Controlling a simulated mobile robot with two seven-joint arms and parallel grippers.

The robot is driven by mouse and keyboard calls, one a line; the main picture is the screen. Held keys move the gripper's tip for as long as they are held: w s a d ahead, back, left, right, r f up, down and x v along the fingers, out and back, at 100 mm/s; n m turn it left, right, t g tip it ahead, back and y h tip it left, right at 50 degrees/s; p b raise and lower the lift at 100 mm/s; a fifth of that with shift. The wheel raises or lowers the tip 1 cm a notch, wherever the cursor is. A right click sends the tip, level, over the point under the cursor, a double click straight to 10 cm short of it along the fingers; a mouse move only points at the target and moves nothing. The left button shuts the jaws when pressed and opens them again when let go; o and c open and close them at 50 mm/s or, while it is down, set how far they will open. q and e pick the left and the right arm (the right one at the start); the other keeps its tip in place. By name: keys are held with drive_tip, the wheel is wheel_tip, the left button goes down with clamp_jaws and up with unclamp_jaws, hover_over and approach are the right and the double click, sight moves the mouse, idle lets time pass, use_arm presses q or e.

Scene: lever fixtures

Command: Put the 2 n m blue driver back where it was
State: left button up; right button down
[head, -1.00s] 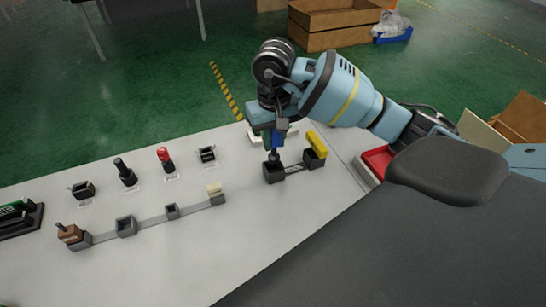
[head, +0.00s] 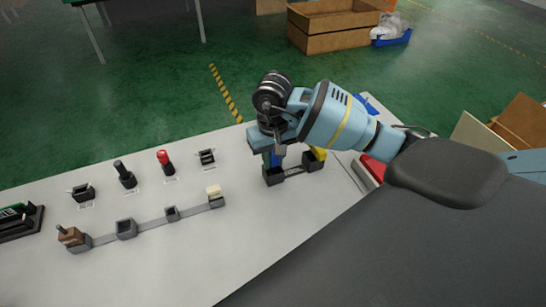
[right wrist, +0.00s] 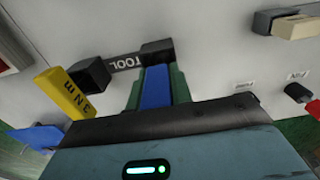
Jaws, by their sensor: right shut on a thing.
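My right gripper (head: 273,152) is shut on the blue driver and points down over the left socket of the tool holder (head: 292,171). The blue driver's handle (right wrist: 157,90) shows between the green fingers in the right wrist view. Its lower end meets the dark socket (right wrist: 157,47) beside the TOOL label; how deep it sits is hidden. A yellow driver (right wrist: 66,95) with "N m" lettering is at the holder's other socket; it is partly hidden behind my arm in the head view (head: 319,153). My left gripper is not in view.
A row of small grey fixtures (head: 126,228) on a strip lies to the left, with a cream-topped one (head: 214,193) nearest. Behind it stand a black-handled lever (head: 124,174) and a red-knobbed one (head: 165,161). A red bin (head: 372,169) is at the right.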

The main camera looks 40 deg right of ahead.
drive_tip(key=shift+f, duration=0.25)
drive_tip(key=c, duration=1.3)
unclamp_jaws()
drive_tip(key=shift+o, duration=0.2)
drive_tip(key=shift+r, duration=0.15)
drive_tip(key=shift+r, duration=0.25)
wheel_tip(320, 180, up, 12)
drive_tip(key=shift+f, duration=0.15)
drive_tip(key=shift+s+f, duration=0.1)
